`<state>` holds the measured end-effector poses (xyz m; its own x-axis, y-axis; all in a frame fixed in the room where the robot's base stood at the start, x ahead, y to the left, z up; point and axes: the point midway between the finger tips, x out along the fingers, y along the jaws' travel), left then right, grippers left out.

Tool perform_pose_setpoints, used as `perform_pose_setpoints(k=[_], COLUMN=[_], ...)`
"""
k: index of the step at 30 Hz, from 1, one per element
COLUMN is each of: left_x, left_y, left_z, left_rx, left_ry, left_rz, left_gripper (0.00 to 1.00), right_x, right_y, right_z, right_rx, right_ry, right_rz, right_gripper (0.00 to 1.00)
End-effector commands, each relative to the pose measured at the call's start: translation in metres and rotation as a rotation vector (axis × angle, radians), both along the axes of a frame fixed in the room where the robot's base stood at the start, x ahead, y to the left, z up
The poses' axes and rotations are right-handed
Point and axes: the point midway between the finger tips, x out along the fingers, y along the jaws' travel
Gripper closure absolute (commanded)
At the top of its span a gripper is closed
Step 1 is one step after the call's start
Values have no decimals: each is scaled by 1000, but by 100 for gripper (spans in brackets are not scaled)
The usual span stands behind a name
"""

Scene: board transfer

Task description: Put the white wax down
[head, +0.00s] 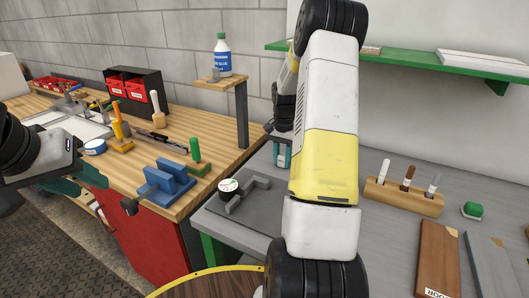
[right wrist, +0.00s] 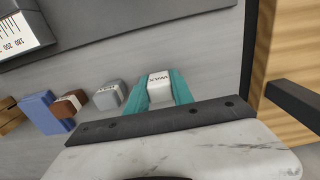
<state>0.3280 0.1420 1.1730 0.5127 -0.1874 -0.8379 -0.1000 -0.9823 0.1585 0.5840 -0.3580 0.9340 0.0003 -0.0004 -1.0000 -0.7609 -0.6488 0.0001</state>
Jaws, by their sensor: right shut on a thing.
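The white wax (right wrist: 159,80) is a small pale block with dark lettering on it. In the right wrist view it sits between the two teal fingers of my right gripper (right wrist: 161,92), which is shut on it. The grey surface lies behind the wax; I cannot tell whether the wax touches it.
In the right wrist view a grey block (right wrist: 110,96), a brown block (right wrist: 74,101) and a blue block (right wrist: 46,112) stand left of the wax. In the head view a wooden rack (head: 403,198) with several handles and a green-topped item (head: 472,210) stand on the grey table.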

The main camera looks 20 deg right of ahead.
Motion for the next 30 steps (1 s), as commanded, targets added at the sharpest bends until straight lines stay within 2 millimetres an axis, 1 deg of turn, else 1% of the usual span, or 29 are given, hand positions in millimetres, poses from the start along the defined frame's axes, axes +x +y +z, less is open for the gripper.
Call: perform_pose_setpoints(k=[3,4,7,16,20,23,30], left_x=[0,0,0,0,0,0,0], left_y=[0,0,0,0,0,0,0], left_z=[0,0,0,0,0,0,0], left_rx=[0,0,0,0,0,0,0], left_ry=[0,0,0,0,0,0,0], left_rz=[0,0,0,0,0,0,0], left_gripper=[64,64,64,64,64,64,64], right_x=[0,0,0,0,1,1,1], right_y=[0,0,0,0,0,0,0], right_z=[-3,-3,-3,-2,6,21,74], right_rx=[1,0,0,0,-1,-2,-3], right_ry=[1,0,0,0,-2,-3,-5], right_rz=[0,0,0,1,1,1,0], right_gripper=[100,70,50,50,50,50,50])
